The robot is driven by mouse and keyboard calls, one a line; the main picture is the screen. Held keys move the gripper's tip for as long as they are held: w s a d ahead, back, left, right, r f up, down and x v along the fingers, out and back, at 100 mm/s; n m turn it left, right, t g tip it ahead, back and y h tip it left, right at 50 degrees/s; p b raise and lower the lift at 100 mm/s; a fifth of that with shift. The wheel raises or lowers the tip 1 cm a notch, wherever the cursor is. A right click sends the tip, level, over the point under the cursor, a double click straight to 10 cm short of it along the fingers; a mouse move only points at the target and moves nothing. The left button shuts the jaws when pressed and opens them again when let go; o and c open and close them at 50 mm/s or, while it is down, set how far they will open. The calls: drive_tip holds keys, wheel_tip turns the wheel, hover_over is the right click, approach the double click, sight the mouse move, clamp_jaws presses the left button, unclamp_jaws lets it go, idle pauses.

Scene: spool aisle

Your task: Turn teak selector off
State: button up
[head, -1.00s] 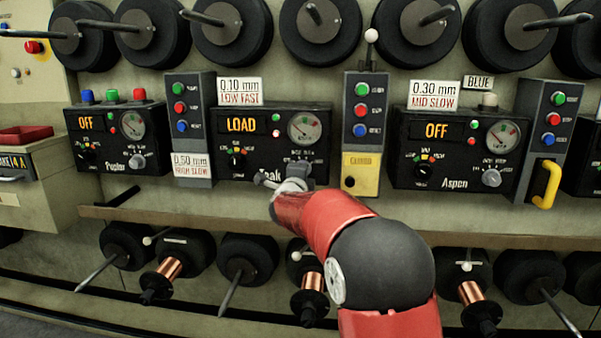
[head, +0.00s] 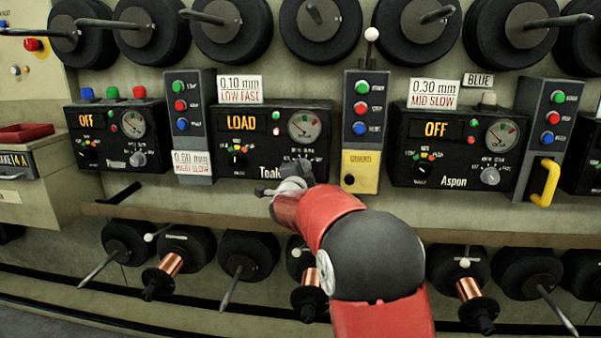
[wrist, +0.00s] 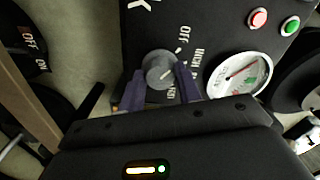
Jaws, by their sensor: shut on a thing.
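The Teak panel (head: 262,122) is a black box in the middle of the head view, with an amber display (head: 241,122) reading LOAD and a round gauge. Its selector (wrist: 159,70) is a round grey knob, clear in the wrist view, with white lettering including OFF around it. A pale line shows at the knob's upper right edge, near OFF. My gripper (wrist: 158,86) is shut on the knob, one dark finger on each side. In the head view my gripper (head: 287,187) is at the panel's lower right and largely hides the knob.
Another panel (head: 118,134) reading OFF is to the left. A ledge (head: 150,212) and copper spools lie below; dark spools hang above.

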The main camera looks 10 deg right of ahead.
drive_tip(key=shift+f, duration=0.1)
drive_tip(key=o, duration=1)
drive_tip(key=b+v, duration=0.1)
drive_tip(key=v, duration=0.6)
drive_tip(key=shift+s+a, duration=0.15)
drive_tip(key=shift+s, duration=0.2)
